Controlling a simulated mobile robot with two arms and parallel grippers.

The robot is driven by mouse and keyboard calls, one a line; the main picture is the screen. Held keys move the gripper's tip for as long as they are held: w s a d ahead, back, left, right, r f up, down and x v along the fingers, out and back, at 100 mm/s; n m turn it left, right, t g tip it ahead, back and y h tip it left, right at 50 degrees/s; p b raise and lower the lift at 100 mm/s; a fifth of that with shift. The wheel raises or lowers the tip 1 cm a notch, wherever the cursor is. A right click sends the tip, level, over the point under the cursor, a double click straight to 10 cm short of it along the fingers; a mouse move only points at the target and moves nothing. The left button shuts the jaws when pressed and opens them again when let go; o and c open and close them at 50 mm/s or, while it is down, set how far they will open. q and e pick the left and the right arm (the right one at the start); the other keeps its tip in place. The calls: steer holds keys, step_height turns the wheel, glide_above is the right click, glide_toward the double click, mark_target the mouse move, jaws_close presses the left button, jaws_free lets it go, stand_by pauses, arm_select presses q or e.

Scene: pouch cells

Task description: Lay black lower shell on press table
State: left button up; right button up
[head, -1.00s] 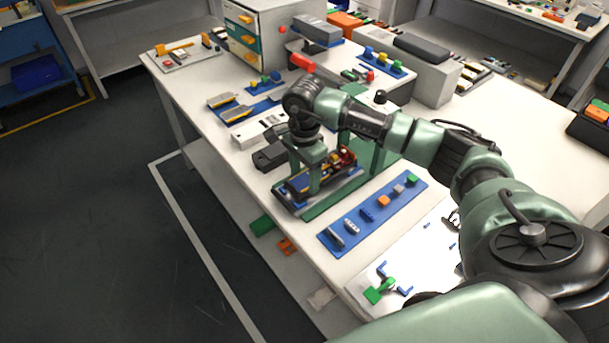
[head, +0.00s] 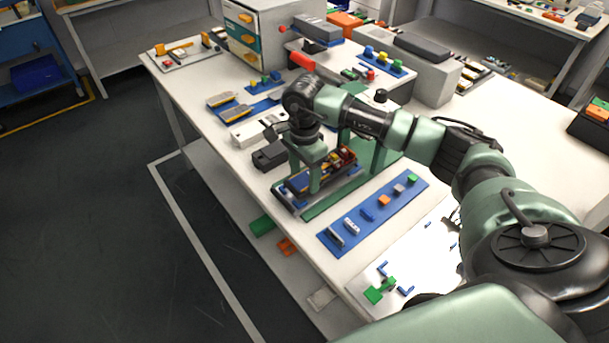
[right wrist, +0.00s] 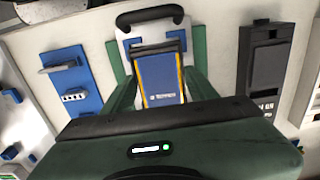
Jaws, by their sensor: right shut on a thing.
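My right gripper (head: 306,182) points down over the green press frame (head: 318,209) in the middle of the bench. Its fingers are shut on the sides of a dark, tray-like lower shell (head: 345,166), largely hidden by the fingers. A blue piece with yellow edges (right wrist: 162,78) shows between the fingers in the right wrist view and seems to lie in the shell. The press table, a pale plate with a black handle (right wrist: 150,15), is below. I cannot tell whether the shell touches it. My left gripper is not in view.
A blue strip (head: 345,238) with several small parts lies to the front right. A black box (head: 270,156) and a white device (head: 255,130) stand close behind on the left. A drawer cabinet (head: 262,25) stands at the back.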

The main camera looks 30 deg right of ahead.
steer(key=shift+f+b, duration=0.9)
steer(key=shift+f, duration=0.15)
steer(key=o, duration=1.5)
steer(key=shift+r, duration=0.1)
steer(key=shift+c, duration=0.2)
steer(key=shift+r+b, duration=0.5)
steer(key=shift+r, duration=3.4)
